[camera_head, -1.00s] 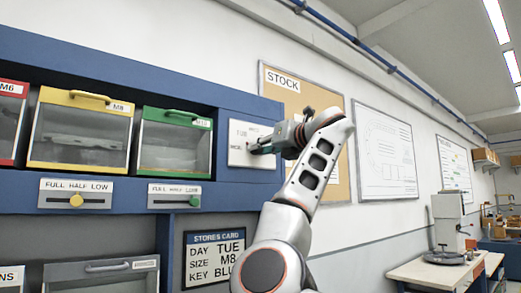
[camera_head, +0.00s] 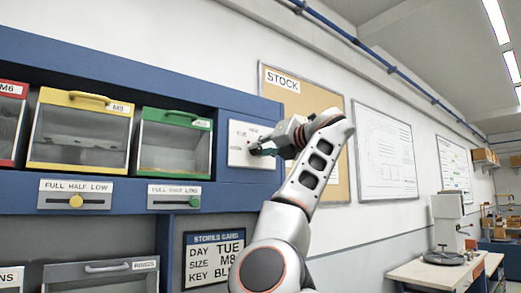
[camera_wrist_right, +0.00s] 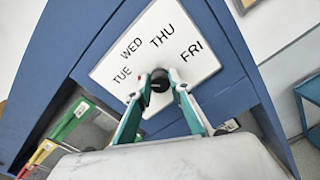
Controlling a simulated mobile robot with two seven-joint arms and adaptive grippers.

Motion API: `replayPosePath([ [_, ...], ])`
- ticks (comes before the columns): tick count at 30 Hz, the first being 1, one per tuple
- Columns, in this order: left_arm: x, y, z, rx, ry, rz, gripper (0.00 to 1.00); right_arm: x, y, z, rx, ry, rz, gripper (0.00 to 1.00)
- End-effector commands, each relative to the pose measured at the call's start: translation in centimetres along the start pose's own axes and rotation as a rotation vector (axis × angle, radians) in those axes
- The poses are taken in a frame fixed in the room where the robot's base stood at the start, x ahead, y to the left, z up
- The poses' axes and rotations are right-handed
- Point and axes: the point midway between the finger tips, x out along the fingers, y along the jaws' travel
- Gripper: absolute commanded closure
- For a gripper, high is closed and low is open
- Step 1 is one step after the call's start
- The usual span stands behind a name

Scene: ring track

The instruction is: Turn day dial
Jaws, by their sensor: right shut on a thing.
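The day dial's white plate (camera_head: 238,155) is on the blue cabinet's right end, and its lettering is mostly hidden in the head view. In the right wrist view the plate (camera_wrist_right: 186,66) shows TUE, WED, THU and FRI around a dark round knob (camera_wrist_right: 160,77). My right gripper (camera_head: 262,151) reaches the plate from the right. In the right wrist view its fingertips (camera_wrist_right: 160,87) are shut on the knob, one on each side. Which day the knob points to cannot be told. The lower plate is hidden behind the fingers. My left gripper is out of view.
A stores card (camera_head: 214,261) below reads DAY TUE; my arm covers its right edge. Yellow (camera_head: 80,130) and green (camera_head: 175,143) framed bins stand left of the dial, with sliders (camera_head: 76,201) beneath. A cork STOCK board (camera_head: 304,98) hangs behind my arm.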

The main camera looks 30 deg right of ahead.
Motion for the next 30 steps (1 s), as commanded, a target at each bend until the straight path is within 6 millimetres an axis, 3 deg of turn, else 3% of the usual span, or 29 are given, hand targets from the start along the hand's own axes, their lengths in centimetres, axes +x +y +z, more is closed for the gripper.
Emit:
replayPosePath([
  [1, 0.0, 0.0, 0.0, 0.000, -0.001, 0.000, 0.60, 0.0, 0.0, 0.1, 0.000, -0.001, 0.000, 0.72],
  [2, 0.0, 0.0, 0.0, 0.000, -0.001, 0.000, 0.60, 0.0, 0.0, 0.1, -0.001, -0.001, 0.000, 0.65],
  [3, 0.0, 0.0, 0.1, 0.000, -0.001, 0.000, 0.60, 0.0, 0.0, 0.1, -0.001, -0.001, 0.000, 0.63],
  [16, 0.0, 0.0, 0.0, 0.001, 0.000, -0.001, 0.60, -0.7, -0.1, 0.1, 0.000, -0.001, -0.001, 0.63],
  [30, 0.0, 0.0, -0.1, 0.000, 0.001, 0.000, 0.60, -9.2, -0.1, 0.1, 0.000, -0.004, -0.002, 0.63],
])
